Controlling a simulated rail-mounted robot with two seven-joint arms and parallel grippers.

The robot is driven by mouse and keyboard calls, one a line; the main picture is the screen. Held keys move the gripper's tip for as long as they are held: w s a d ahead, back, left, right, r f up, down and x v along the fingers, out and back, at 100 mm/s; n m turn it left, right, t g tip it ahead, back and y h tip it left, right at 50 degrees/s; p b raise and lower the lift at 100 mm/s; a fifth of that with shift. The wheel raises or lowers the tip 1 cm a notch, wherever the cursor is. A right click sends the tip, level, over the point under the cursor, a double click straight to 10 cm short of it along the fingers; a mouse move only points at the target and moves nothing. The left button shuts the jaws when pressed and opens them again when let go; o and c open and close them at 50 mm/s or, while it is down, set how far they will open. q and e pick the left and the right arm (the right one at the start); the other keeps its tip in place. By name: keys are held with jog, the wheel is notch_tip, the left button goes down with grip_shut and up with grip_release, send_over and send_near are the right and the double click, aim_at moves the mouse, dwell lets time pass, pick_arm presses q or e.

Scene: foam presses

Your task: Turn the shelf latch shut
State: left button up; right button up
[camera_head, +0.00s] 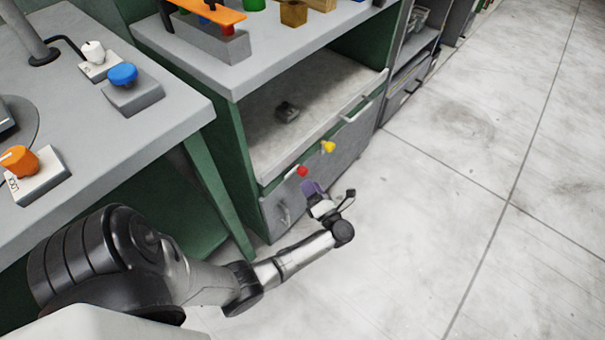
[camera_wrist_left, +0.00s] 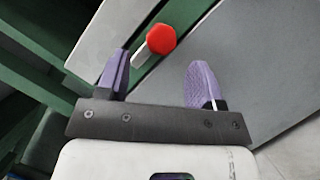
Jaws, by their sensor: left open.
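A red knob (camera_head: 302,171) with a pale lever beside it sits on the front edge of the open shelf compartment; I take it as the shelf latch. In the left wrist view the red knob (camera_wrist_left: 161,39) shows its faceted face, with the pale lever (camera_wrist_left: 140,53) at its lower left. My left gripper (camera_head: 313,188) is just in front of and below the knob. In the left wrist view its purple fingers (camera_wrist_left: 160,60) are open and empty, with the knob beyond and between the tips; contact cannot be told. My right gripper is not in view.
A yellow knob (camera_head: 328,147) is farther along the same front. A grey front panel (camera_head: 345,145) with a bar handle lies below the shelf (camera_head: 320,90). A workbench (camera_head: 180,105) with orange and blue knobs stands at the left. The floor (camera_head: 440,190) at right is clear.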

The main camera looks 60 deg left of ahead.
aim_at(305, 176)
pick_arm(q)
jog(key=b+x, duration=0.1)
jog(key=x, duration=0.3)
jog(key=shift+w, duration=0.15)
jog(key=shift+x, duration=0.95)
jog(key=shift+c, duration=0.3)
jog(key=c, duration=0.8)
jog(key=shift+m+p, duration=0.45)
jog(key=shift+m, duration=0.05)
jog(key=shift+c, duration=0.2)
